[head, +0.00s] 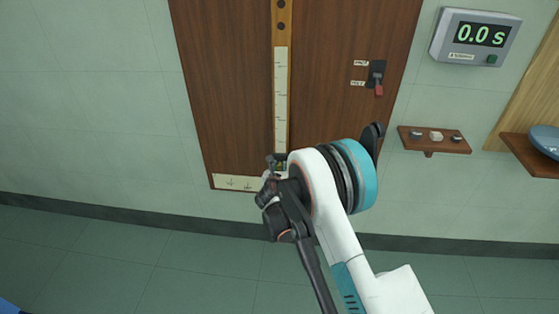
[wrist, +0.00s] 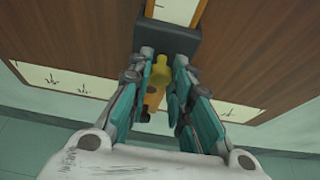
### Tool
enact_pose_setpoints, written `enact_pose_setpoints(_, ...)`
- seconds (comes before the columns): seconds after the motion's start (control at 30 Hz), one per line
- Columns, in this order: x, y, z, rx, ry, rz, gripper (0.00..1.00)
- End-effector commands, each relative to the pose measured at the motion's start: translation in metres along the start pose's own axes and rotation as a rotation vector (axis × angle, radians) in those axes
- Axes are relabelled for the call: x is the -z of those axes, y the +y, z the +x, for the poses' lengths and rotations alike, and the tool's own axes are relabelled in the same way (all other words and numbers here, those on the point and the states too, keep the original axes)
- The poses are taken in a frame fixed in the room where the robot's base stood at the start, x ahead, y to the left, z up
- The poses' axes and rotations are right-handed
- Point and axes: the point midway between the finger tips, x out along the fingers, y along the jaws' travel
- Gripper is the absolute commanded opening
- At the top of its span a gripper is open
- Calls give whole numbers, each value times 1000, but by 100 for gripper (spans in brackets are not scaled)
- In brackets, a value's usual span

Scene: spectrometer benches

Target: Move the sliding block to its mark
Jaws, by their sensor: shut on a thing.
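The sliding block is dark grey and sits on the vertical wooden rail of a brown wall panel. It fills the top middle of the wrist view (wrist: 185,42), with a yellow knob (wrist: 161,72) at its front. My gripper (wrist: 163,75) is shut on the knob, one finger on each side. In the head view my gripper (head: 275,168) is at the lower end of the rail and hides most of the block. A pale scale strip (head: 281,100) with small marks runs up the rail above the block. Its labels are too small to read.
A switch with a red lever (head: 378,88) is on the panel's right side. A timer (head: 475,37) reads 0.0 s. A small shelf (head: 430,139) with small items and a blue dish (head: 546,140) are farther right. A pale strip (head: 236,183) crosses the panel's bottom.

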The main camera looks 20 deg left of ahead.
Motion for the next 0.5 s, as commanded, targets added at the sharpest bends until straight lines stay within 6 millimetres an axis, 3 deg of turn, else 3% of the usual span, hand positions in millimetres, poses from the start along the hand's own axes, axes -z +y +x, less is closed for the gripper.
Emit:
enact_pose_setpoints(0.2,28,1,11,-1,0,0,0)
enact_pose_setpoints(0.5,36,1,15,-1,0,0,0)
